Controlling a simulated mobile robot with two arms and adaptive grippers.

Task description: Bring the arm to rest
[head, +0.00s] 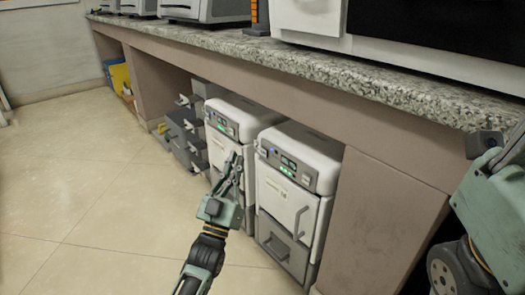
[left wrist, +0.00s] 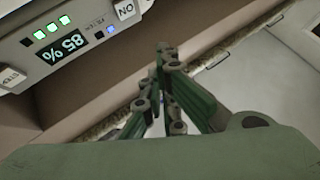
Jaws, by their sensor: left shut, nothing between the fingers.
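My left gripper (head: 233,165) is shut and empty in the head view, raised in front of the white machines under the counter. Its closed fingers also show in the left wrist view (left wrist: 166,55). Part of my right arm (head: 490,200) shows at the right edge of the head view, but its fingers cannot be made out.
Two white machines (head: 288,200) (head: 222,125) with green lights stand under the granite counter (head: 300,62). In the left wrist view a machine panel (left wrist: 70,40) reads 85 %. Grey drawers (head: 185,135) and yellow bins (head: 120,75) are farther left. The tiled floor (head: 90,200) at left is clear.

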